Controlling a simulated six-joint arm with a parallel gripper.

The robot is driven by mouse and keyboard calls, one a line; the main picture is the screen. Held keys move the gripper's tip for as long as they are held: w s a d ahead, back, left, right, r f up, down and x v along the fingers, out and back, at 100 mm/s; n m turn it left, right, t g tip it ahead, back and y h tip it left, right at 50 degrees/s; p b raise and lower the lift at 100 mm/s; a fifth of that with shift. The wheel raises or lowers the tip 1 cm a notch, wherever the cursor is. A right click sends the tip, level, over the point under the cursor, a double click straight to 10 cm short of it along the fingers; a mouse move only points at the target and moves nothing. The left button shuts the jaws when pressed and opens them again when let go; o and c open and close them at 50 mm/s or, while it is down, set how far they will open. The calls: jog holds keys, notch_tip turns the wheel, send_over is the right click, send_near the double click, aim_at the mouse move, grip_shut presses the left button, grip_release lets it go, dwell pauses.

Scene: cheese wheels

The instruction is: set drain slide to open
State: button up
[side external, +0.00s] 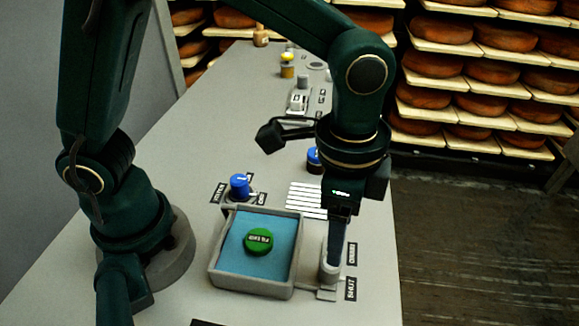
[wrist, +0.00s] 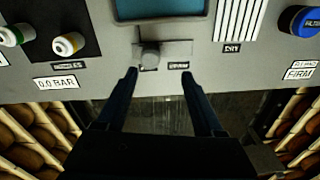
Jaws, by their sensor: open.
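The drain slide's grey knob (wrist: 150,55) shows in the wrist view near the left end of its grey plate (wrist: 180,47). In the side view the knob (side external: 328,272) stands right of the tray, near the label reading SHUT (side external: 350,288). A second small label (side external: 352,253) sits farther up. My gripper (wrist: 158,73) is open and points down at the slide, its fingers spread to either side of the knob, nearer the left finger. In the side view my gripper (side external: 335,258) is right at the knob and partly covers it; I cannot tell whether they touch.
A grey-rimmed tray (side external: 213,262) with a blue floor holds a green round piece (side external: 259,241). A blue knob (side external: 239,185) stands behind it, and another blue knob (side external: 313,157) beyond white slats (side external: 306,200). The bench's right edge is close to the slide.

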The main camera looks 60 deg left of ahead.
aim_at(330, 269)
jog(key=shift+s+d+f+g, duration=0.2)
jog(key=shift+s+f, duration=0.15)
jog(key=shift+f, duration=0.15)
jog(key=shift+s+d+f+g, duration=0.1)
jog(key=shift+s+d+f, duration=0.15)
jog(key=shift+f, duration=0.2)
jog(key=shift+a+f, duration=0.1)
jog(key=shift+f, duration=2.25)
grip_shut()
